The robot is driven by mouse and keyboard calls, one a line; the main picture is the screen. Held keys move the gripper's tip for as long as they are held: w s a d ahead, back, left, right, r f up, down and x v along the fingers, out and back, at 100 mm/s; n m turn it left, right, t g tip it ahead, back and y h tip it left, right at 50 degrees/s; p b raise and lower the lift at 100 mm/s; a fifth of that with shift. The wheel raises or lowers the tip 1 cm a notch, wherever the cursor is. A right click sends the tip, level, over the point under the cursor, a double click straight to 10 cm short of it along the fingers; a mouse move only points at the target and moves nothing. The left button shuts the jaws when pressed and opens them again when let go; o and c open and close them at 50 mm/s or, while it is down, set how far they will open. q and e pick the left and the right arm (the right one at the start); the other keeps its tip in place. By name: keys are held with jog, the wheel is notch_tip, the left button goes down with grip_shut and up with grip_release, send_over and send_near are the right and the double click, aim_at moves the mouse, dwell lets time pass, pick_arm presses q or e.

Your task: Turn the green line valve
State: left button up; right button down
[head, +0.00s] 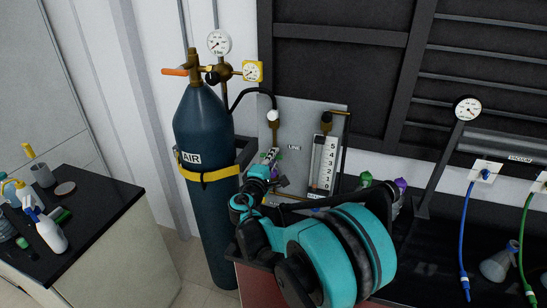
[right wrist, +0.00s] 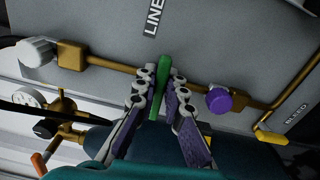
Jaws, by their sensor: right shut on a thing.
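The green line valve handle (right wrist: 164,82) is a long green lever on a brass pipe, below the "LINE" label (right wrist: 152,17) of a grey panel in the right wrist view. My right gripper (right wrist: 163,92) has a finger on each side of the handle and is shut on it. In the head view, my right gripper (head: 270,158) reaches the panel (head: 300,115) just right of the blue AIR cylinder (head: 203,135). The handle is mostly hidden there by my fingers. My left gripper is not in view.
A flowmeter (head: 323,163) stands right of my gripper. A dark bench with bottles (head: 50,232) is at left.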

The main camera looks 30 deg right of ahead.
jog(key=shift+f+m, duration=0.1)
jog(key=shift+m, duration=0.5)
jog(key=c, duration=1.6)
grip_release()
jog(key=v, duration=1.2)
jog(key=shift+s, duration=0.15)
